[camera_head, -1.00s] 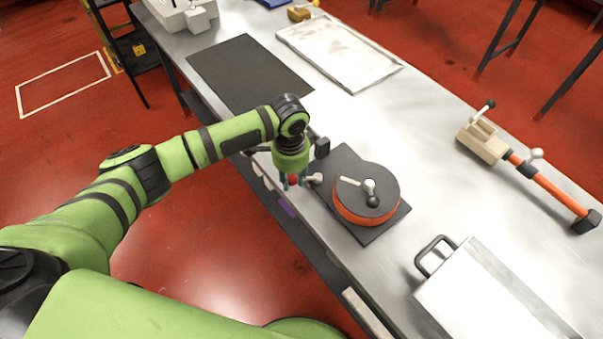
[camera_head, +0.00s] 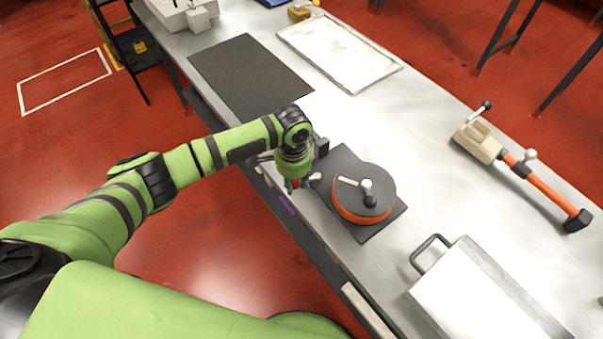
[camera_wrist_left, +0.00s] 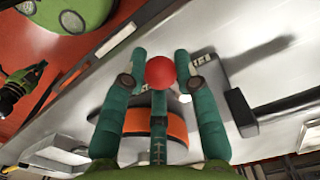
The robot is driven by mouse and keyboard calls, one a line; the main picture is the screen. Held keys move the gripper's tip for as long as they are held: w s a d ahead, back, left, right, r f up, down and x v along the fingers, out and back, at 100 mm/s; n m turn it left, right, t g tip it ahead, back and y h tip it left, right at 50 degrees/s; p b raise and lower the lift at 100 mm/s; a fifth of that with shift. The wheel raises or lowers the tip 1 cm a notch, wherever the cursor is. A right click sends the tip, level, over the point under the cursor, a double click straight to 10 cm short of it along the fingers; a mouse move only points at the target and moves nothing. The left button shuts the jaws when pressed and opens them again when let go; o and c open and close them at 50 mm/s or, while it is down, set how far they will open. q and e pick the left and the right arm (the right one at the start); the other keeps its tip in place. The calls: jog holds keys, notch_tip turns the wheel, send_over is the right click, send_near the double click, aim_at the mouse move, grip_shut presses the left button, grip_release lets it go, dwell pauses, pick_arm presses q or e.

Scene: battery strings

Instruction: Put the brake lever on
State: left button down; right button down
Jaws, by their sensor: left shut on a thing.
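My left gripper (camera_head: 295,184) is shut on a red ball knob (camera_wrist_left: 160,72), held between its teal fingers in the left wrist view. The gripper points down at the table's near edge, just left of the round drum (camera_head: 340,204). The drum has an orange side and a dark top, and sits on a dark square base plate (camera_head: 378,233). A pale bar and a crank with a black knob (camera_head: 370,201) are on its top. I cannot tell whether the red knob is part of the brake lever; what lies below it is mostly hidden. My right gripper is not in view.
A dark block (camera_head: 321,147) stands close beside the gripper. A lidded metal box with a handle (camera_head: 430,250) is at front right. An orange-shafted tool (camera_head: 535,183) lies at the right. A black mat (camera_head: 249,75) and a shallow tray (camera_head: 338,53) lie farther back.

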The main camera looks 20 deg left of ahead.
pick_arm(q)
jog(key=shift+s+d+r+n+p, duration=0.1)
jog(key=shift+s+d+n+p, duration=0.1)
jog(key=shift+n+p, duration=0.5)
jog(key=shift+s+d+n+p, duration=0.25)
jog(key=shift+d+n+p, duration=0.1)
jog(key=shift+n+p, duration=0.35)
